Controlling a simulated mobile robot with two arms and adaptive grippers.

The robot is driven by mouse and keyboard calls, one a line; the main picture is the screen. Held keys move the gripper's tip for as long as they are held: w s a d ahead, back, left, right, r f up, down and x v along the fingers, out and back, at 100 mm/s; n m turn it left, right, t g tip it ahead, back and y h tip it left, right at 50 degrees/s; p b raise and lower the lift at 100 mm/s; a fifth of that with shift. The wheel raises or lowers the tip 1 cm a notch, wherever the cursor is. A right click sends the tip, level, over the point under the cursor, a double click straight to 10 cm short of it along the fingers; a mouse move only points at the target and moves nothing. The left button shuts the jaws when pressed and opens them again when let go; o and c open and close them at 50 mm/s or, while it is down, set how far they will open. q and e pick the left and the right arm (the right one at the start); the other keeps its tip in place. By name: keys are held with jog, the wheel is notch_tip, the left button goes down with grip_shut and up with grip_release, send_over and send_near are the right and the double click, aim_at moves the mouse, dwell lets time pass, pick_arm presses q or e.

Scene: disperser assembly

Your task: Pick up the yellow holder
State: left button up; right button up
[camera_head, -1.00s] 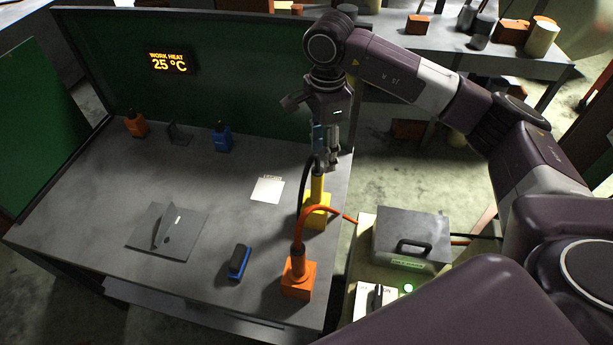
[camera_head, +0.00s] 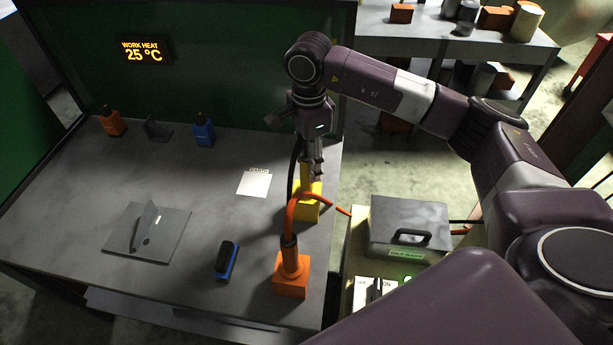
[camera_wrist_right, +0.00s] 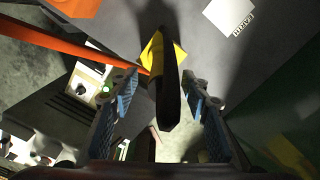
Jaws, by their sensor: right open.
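The yellow holder (camera_head: 306,210) stands at the right edge of the grey workbench, with a yellow upright part and a dark cable rising from it. My right gripper (camera_head: 314,168) is just above it, pointing down and open. In the right wrist view, the open blue-padded fingers (camera_wrist_right: 160,90) lie on either side of a dark upright piece. The yellow holder (camera_wrist_right: 153,48) shows beyond that piece, partly hidden by it. I cannot tell whether the fingers touch anything. My left gripper is not in view.
An orange holder (camera_head: 292,279) with an orange cable stands in front of the yellow one. A blue-black block (camera_head: 227,261) and a grey plate (camera_head: 175,240) lie to the left. A grey case (camera_head: 410,222) stands right of the bench. A white label (camera_head: 254,184) lies behind.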

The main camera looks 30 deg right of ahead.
aim_at(306, 175)
jog(key=f+p, duration=0.1)
jog(key=f, duration=0.1)
jog(key=f+p, duration=0.1)
jog(key=f, duration=0.1)
jog(key=shift+w+a+f, duration=0.15)
jog(key=shift+a+f, duration=0.05)
jog(key=shift+f, duration=0.5)
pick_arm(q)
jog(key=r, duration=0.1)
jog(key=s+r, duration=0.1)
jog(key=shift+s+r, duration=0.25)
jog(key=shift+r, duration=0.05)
pick_arm(e)
grip_shut()
jog(key=shift+w+r, duration=0.1)
